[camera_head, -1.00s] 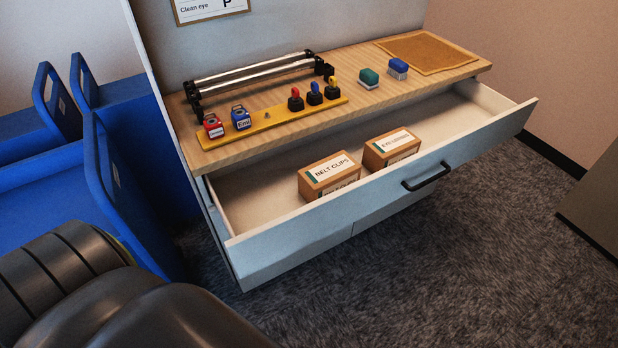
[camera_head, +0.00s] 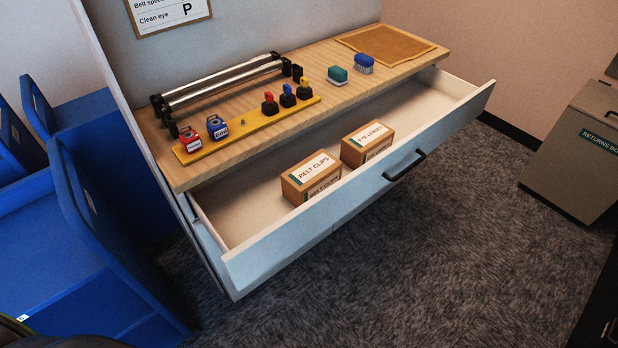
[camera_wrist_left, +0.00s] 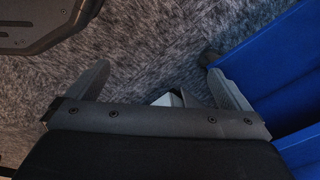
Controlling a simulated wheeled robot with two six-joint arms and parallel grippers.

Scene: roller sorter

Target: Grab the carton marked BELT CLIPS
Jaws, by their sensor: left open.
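The BELT CLIPS carton (camera_head: 311,177) is a brown box with a white label on its top and another on its front. It sits in the open drawer (camera_head: 240,205), left of a similar carton marked EYE LENSES (camera_head: 367,144). My left gripper (camera_wrist_left: 160,85) shows only in the left wrist view. Its two fingers are spread with nothing between them, above the grey carpet, and the carton is not in that view. My right gripper is in neither view.
The wooden top (camera_head: 230,130) holds a roller frame (camera_head: 220,82), a yellow strip (camera_head: 245,128) with stamps and knobs, two brushes and a cork mat (camera_head: 385,45). Blue bins (camera_head: 60,240) stand at left. A grey returns box (camera_head: 575,150) stands at right. Carpet before the drawer is clear.

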